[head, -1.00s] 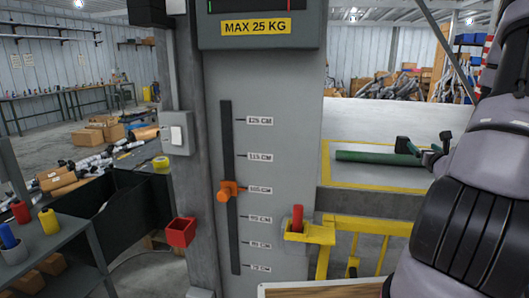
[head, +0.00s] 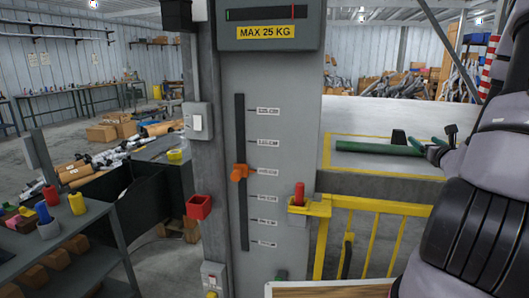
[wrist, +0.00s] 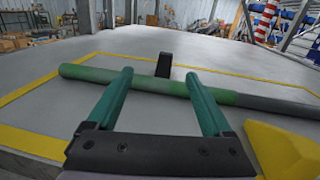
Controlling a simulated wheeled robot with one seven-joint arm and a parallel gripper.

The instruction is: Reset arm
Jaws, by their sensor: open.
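A grey column with a height scale (head: 268,170) and an orange slider (head: 240,172) stands in the middle. A yellow railing (head: 375,207) with a red lever is right of it. A yellow block (wrist: 280,150) is near my gripper.

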